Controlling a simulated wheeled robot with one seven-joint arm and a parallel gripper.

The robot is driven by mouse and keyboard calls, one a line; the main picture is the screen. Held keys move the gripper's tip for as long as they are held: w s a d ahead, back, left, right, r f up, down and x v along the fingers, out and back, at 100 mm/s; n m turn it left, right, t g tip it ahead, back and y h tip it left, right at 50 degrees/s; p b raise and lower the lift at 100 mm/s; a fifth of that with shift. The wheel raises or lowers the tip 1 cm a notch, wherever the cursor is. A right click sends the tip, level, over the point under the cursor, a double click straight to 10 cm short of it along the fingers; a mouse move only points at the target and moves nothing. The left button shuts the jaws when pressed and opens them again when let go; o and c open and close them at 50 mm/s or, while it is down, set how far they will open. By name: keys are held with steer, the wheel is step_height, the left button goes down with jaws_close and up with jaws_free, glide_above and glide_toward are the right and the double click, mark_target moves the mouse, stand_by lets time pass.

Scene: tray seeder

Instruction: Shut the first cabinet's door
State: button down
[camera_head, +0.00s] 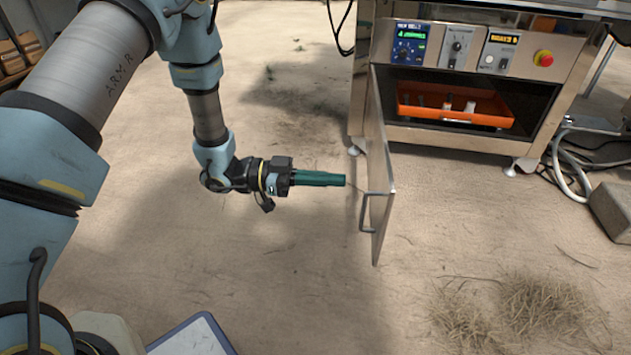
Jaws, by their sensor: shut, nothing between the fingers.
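The cabinet (540,140) is a steel unit at the upper right with an open lower compartment. Its door (379,180) stands swung wide open toward me on the left side, seen nearly edge-on. A bar handle (365,215) is on the door's left-facing outer side, near its free edge. My gripper (345,180) has green fingers, shut and empty, pointing right at the door's outer face. It is just left of the door, a little above the handle in the picture. I cannot tell whether the fingertips touch the door.
An orange tray (455,117) with small items sits inside the compartment. Above it is a control panel with a red stop button (543,58). Straw (530,310) lies at the lower right, near a stone block (612,211) and hoses (570,170).

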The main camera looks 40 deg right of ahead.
mark_target(388, 183)
steer(key=b+x, duration=0.2)
steer(key=x, duration=0.6)
steer(key=shift+d, duration=0.1)
